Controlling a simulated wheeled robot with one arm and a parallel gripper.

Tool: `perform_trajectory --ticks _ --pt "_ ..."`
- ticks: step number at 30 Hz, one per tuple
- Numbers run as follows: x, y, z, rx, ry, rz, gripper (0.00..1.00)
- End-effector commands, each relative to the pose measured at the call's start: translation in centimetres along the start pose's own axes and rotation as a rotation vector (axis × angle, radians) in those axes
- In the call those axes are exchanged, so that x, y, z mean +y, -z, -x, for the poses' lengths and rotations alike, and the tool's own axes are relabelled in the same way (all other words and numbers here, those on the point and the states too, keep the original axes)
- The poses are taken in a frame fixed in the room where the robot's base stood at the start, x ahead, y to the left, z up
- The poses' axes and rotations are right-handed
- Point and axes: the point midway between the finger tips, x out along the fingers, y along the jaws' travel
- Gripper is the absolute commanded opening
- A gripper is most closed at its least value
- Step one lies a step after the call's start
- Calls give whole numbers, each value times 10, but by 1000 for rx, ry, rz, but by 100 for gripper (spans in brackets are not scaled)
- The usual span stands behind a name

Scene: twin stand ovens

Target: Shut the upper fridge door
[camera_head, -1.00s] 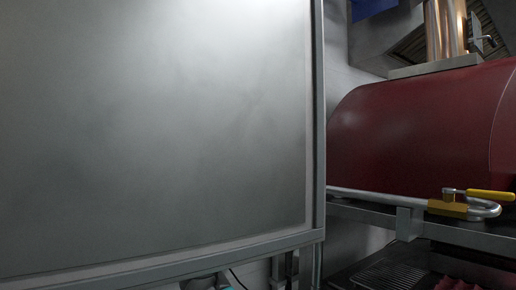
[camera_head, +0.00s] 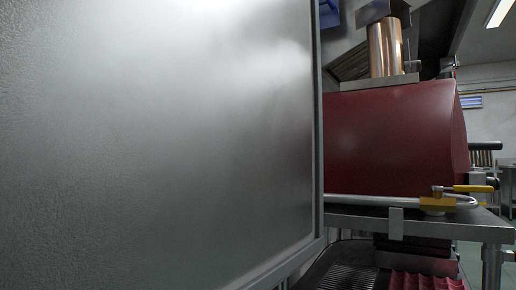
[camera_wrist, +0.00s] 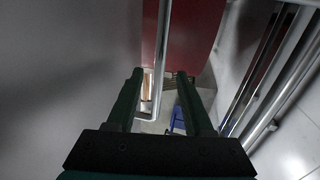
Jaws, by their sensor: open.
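The upper fridge door (camera_head: 160,150) is a large grey metal panel filling the left and middle of the head view. It stands open, and its vertical edge is near the red oven. My gripper (camera_wrist: 160,74) shows only in the wrist view, with two dark fingers apart. A grey panel (camera_wrist: 65,75), which looks like the door, lies to the left of the fingers. A pale metal bar or edge (camera_wrist: 163,50) crosses the gap between the fingertips in the picture. I cannot tell whether it touches them. The door's handle and the fridge body are not visible.
A red oven (camera_head: 395,135) with a copper flue (camera_head: 385,48) stands right of the door. A metal pipe with a yellow-handled valve (camera_head: 440,200) runs along its stand (camera_head: 400,225). Red ridged items (camera_head: 425,281) sit below. Open floor shows at the far right.

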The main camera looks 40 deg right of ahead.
Motion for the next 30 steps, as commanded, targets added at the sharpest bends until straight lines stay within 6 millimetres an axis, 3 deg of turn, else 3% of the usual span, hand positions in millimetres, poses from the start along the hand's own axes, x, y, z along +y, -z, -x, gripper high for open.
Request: perform_trajectory --ticks 12,24,30 --pt "-1 1 -58 1 -1 0 52" --pt "-1 0 -67 1 1 1 52" --pt "-1 0 -67 1 0 1 31"
